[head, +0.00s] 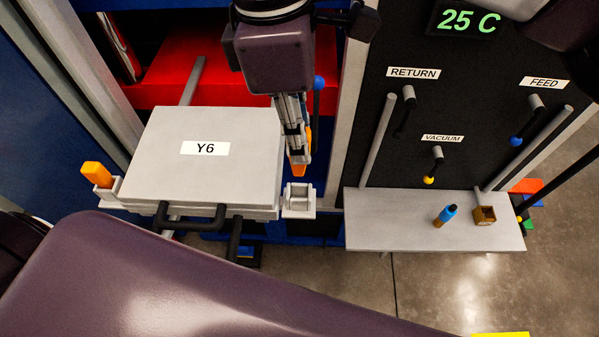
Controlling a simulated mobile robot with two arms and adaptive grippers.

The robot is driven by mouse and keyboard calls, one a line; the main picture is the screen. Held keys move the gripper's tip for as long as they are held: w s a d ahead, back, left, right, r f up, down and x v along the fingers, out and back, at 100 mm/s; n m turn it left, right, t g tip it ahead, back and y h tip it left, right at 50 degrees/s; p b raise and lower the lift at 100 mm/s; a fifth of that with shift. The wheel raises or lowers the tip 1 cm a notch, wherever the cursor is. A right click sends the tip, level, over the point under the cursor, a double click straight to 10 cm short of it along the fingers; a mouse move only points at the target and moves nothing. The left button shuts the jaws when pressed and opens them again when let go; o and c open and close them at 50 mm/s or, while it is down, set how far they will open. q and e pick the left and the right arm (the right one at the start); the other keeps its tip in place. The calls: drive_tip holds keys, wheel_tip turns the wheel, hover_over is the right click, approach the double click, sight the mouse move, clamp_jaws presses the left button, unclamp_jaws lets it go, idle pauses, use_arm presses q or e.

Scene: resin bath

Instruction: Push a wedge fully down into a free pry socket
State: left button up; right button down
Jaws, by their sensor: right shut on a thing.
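My right gripper (293,130) points down and is shut on an orange wedge (298,168), whose lower end sticks out below the fingers. The wedge tip is just above the empty pry socket (299,200) in the picture; I cannot tell the exact height gap. This grey socket is on the right side of the grey block labelled Y6 (256,178). Another orange wedge (97,174) stands in the left socket (108,190), with its upper part showing. My left gripper is not in view.
A black handle (190,222) is on the front of the Y6 block. A dark panel (455,95) with RETURN, VACUUM and FEED levers stands at right. A grey shelf (385,220) below carries a blue-capped bottle (446,214) and a small brown box (484,215).

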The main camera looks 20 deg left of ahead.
sight(298, 173)
wheel_tip(298, 173, down, 10)
drive_tip(key=shift+r+p, duration=0.2)
drive_tip(key=shift+p, duration=0.35)
drive_tip(key=c, duration=1.8)
unclamp_jaws()
drive_tip(key=shift+f, duration=0.1)
drive_tip(key=r, duration=0.4)
drive_tip(key=a+r+b, duration=0.1)
drive_tip(key=r, duration=0.7)
drive_tip(key=shift+s+a+r, duration=0.1)
drive_tip(key=shift+s+a, duration=0.1)
